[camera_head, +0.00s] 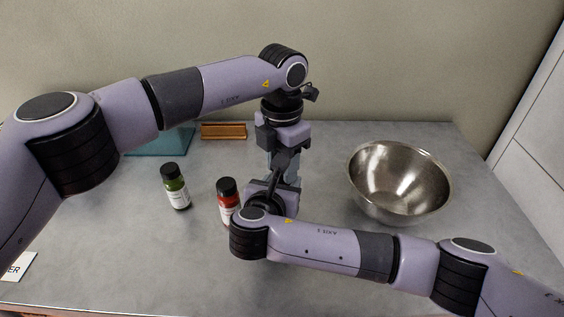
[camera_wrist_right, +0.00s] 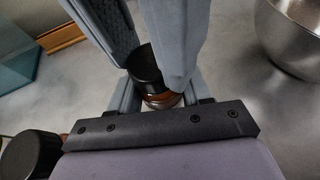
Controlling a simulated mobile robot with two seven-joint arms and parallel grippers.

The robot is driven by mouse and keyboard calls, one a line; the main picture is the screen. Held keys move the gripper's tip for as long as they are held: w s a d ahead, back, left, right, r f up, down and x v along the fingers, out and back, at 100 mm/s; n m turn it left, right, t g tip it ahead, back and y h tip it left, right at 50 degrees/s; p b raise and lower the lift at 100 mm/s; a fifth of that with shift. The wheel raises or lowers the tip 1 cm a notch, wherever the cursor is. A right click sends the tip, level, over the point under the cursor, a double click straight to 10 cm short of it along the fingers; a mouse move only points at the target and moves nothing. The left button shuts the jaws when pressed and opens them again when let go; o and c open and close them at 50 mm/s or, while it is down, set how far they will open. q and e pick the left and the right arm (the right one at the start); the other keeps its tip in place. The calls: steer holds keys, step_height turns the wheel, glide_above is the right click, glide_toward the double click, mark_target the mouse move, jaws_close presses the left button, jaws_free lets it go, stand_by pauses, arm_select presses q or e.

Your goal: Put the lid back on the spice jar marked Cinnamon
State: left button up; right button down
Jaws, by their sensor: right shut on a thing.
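A spice jar with reddish-brown contents (camera_wrist_right: 162,99) stands between the fingers of my right gripper (camera_wrist_right: 155,98), which is shut on its body. A black lid (camera_wrist_right: 145,68) sits on top of this jar; I cannot tell how tightly. The jar's label is hidden, and the arms hide the jar in the head view. My left gripper (camera_head: 284,165) reaches down from above. Its grey fingers (camera_wrist_right: 140,50) straddle the lid, apart, with a gap showing between them. My right gripper (camera_head: 284,188) comes in low from the front.
A green spice jar (camera_head: 177,190) and a red one (camera_head: 228,203), both black-lidded, stand left of the grippers. A steel bowl (camera_head: 398,182) stands right. A teal box (camera_head: 160,141) and a wooden piece (camera_head: 223,131) are behind. A white card (camera_head: 17,267) lies front left.

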arm_select(q)
steer(key=o, duration=1)
steer(key=shift+o, duration=0.8)
steer(key=shift+s, duration=0.1)
steer(key=shift+r, duration=2.3)
steer(key=shift+c, duration=0.4)
step_height(320, 180, up, 4)
steer(key=n, duration=0.5)
steer(key=shift+f, duration=0.25)
